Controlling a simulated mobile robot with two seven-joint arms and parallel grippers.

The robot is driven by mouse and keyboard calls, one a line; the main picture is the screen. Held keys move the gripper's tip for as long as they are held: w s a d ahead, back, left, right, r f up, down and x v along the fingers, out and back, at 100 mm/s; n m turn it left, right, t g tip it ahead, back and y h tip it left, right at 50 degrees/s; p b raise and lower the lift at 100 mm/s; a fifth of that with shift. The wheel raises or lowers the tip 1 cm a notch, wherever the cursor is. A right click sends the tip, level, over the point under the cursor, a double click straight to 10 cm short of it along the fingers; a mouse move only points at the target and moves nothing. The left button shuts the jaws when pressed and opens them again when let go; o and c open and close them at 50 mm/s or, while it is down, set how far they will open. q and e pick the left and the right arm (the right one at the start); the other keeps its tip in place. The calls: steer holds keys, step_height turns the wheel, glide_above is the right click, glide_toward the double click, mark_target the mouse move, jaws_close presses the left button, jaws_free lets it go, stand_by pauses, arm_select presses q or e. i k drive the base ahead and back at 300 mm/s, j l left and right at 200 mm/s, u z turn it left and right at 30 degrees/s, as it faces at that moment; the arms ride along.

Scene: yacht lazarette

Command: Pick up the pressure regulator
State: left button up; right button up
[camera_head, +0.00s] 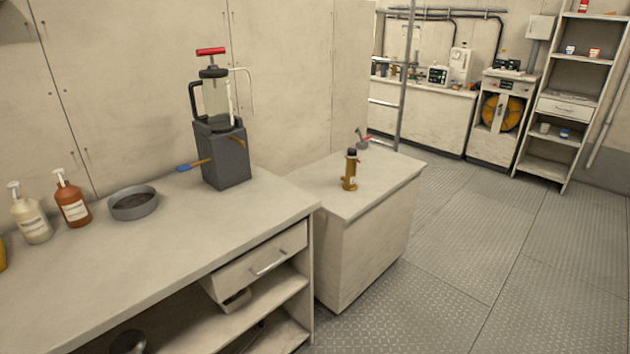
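No gripper of mine is in view. A brass-coloured upright cylinder (350,172) with a black top stands on the lower cabinet's top, right of the long counter. A small grey fitting with a red part (362,139) sits behind it on the same cabinet top. Either could be the pressure regulator; I cannot tell which from this view. Both stand free, with nothing touching them.
The long counter (160,240) holds two pump bottles (72,200), a round grey dish (133,203) and a tall dark pump device (222,150) with a red handle. A partly open drawer (262,265) juts out below. Open metal floor (470,230) lies to the right.

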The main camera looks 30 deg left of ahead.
mark_target(349, 179)
steer(key=i+u, duration=0.1)
steer(key=u, duration=0.3)
steer(key=l+u, duration=0.15)
steer(key=u, duration=0.25)
steer(key=i+l+u, duration=0.15)
steer(key=u, duration=0.3)
steer(key=i+l+u, duration=0.15)
steer(key=l+u, duration=0.2)
steer(key=l, duration=0.15)
steer(key=l+u, duration=0.35)
steer(key=l, duration=0.2)
steer(key=l+u, duration=0.3)
steer(key=l, duration=0.25)
steer(key=l+u, duration=0.25)
steer(key=l, duration=0.65)
steer(key=k+l, duration=0.1)
steer(key=l, duration=1.2)
steer(key=k+l, duration=0.15)
steer(key=l, duration=0.45)
steer(key=l+u, duration=0.1)
steer(key=l, duration=0.55)
steer(key=k, duration=0.05)
